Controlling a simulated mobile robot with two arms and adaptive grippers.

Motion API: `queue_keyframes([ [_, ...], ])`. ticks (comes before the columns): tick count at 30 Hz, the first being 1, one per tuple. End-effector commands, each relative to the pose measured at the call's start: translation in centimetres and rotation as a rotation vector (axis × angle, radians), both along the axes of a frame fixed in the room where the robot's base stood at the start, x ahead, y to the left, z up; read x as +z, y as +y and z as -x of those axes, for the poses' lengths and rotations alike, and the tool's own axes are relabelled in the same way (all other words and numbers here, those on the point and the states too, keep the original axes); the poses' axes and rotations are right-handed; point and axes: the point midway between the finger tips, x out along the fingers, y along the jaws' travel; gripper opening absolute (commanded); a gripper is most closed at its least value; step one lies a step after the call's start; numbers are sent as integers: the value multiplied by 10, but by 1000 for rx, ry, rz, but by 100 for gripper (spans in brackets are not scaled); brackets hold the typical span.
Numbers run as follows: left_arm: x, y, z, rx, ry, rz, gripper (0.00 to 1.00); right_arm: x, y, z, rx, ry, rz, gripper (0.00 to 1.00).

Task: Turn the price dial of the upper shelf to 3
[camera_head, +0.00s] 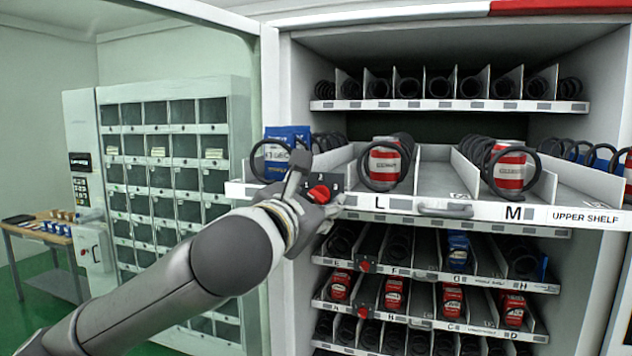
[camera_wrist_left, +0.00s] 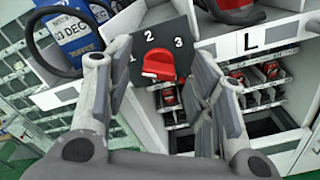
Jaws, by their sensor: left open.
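The red price dial (camera_head: 319,193) sits on the front left of the pulled-out upper shelf (camera_head: 585,216). In the left wrist view the red knob (camera_wrist_left: 158,65) is on a dark plate (camera_wrist_left: 163,36) marked 1, 2 and 3. I cannot tell clearly which number it points to. My left gripper (camera_head: 314,187) is at the dial. In the wrist view the open fingers of the left gripper (camera_wrist_left: 160,80) stand on either side of the knob, with visible gaps, and do not grip it. My right gripper is not in view.
A blue pack (camera_head: 288,138) stands in a coil just left of the dial, and red-and-white cans (camera_head: 384,164) stand in coils to the right. Lower shelves (camera_head: 440,280) with more red dials sit below. The open glass door (camera_head: 180,60) is on the left.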

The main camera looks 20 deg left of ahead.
Motion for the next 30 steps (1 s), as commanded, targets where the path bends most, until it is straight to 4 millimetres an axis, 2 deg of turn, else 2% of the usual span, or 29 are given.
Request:
queue_keyframes([
  [4,0,0,-11,0,1,0,50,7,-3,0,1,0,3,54],
  [13,-1,-1,-13,-1,1,0,50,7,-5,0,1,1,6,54],
  [24,-1,-1,-12,-2,1,0,5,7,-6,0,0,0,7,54],
  [30,-3,-1,-12,-2,1,-8,5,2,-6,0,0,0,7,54],
])
